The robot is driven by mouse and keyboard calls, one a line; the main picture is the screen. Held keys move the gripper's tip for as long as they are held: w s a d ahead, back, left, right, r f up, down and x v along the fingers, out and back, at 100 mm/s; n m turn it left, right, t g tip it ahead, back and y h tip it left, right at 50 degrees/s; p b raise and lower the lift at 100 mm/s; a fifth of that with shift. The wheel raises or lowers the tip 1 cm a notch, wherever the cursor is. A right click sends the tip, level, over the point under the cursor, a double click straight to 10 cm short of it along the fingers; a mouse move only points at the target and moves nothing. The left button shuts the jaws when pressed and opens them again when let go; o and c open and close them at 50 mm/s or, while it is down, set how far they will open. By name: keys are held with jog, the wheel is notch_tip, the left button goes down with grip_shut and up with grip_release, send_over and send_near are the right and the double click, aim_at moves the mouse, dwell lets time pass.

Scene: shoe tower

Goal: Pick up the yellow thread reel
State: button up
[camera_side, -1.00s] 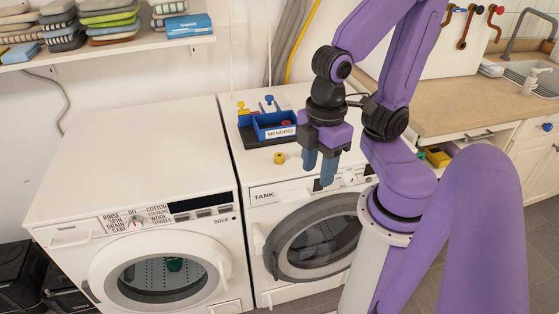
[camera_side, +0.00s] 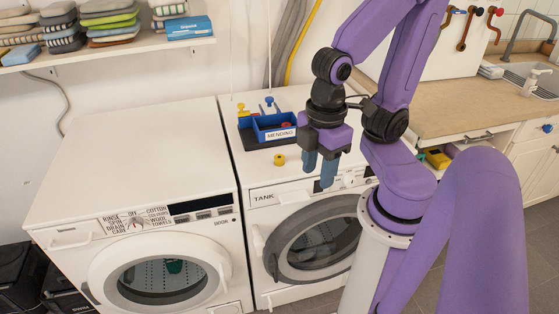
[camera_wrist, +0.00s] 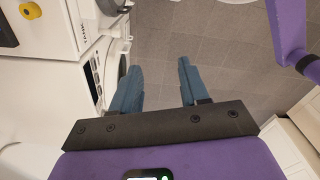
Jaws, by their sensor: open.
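The yellow thread reel (camera_side: 279,160) is a small ring-like piece on top of the right-hand machine, near its front edge and in front of the blue mending tray. It also shows at the upper left of the wrist view (camera_wrist: 28,10). My gripper (camera_side: 320,171) is to the right of the reel in the side view, apart from it. In the wrist view its two blue fingers (camera_wrist: 155,72) are spread with only grey floor between them. The gripper is open and empty.
The blue mending tray (camera_side: 262,128) holds a red piece, with yellow and blue items behind it. The left washing machine (camera_side: 130,165) has a clear white top. A wooden counter (camera_side: 440,97) with a sink stands at the right. A shelf (camera_side: 105,45) hangs above left.

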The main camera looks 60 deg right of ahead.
jog(key=o, duration=0.4)
jog(key=shift+a, duration=0.1)
